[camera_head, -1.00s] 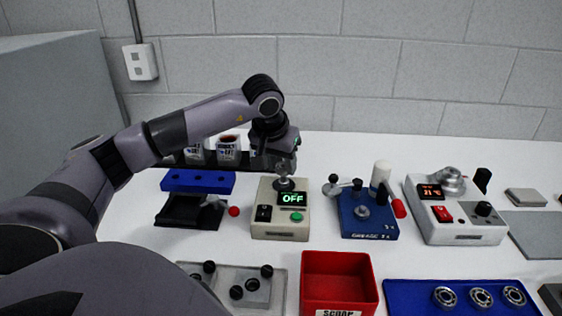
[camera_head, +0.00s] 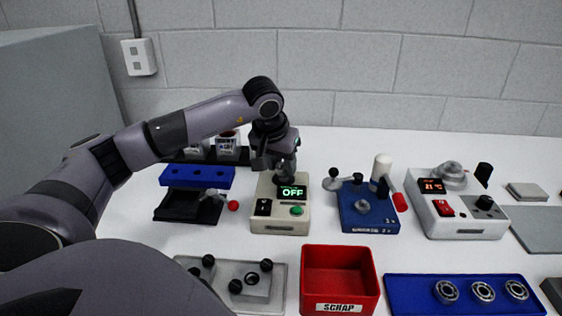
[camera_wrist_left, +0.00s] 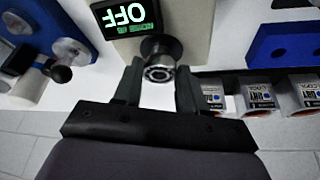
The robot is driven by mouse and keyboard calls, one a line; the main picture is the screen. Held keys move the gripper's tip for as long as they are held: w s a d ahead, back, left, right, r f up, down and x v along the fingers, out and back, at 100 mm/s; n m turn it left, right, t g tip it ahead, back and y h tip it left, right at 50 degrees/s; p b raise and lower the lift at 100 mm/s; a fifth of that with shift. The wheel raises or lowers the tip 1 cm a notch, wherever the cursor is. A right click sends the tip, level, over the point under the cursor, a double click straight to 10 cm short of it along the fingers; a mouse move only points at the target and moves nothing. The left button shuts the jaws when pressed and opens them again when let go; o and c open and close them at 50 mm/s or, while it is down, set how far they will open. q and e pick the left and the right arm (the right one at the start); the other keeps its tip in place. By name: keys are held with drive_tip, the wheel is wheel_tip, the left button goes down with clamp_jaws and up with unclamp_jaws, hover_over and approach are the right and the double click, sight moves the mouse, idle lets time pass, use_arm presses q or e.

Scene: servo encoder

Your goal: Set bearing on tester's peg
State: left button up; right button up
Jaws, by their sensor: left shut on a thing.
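The tester (camera_head: 280,222) is a beige box with a green display reading OFF, a black switch and a green button. My left gripper (camera_head: 285,172) is over its back part, pointing down; the fingers also show in the wrist view (camera_wrist_left: 159,85). It is shut on a small metal ring, the bearing (camera_wrist_left: 159,73), which sits between the fingertips. In the wrist view the bearing lines up with the dark round peg mount (camera_wrist_left: 160,47) of the tester. I cannot tell whether it is seated on the peg. My right gripper is not in view.
A blue greaser (camera_head: 368,212) with levers stands right of the tester. A blue rack (camera_head: 197,177) and printed cups (camera_head: 229,148) are left and behind. In front are a grey plate with black knobs (camera_head: 250,279), a red scrap bin (camera_head: 340,280) and a blue tray (camera_head: 410,292) with several bearings.

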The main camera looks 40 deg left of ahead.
use_arm(q)
drive_tip(key=shift+f, duration=0.35)
drive_tip(key=o, duration=1.5)
wheel_tip(320, 180, up, 6)
drive_tip(key=p, duration=0.4)
drive_tip(key=shift+p, duration=0.35)
drive_tip(key=shift+f, duration=0.1)
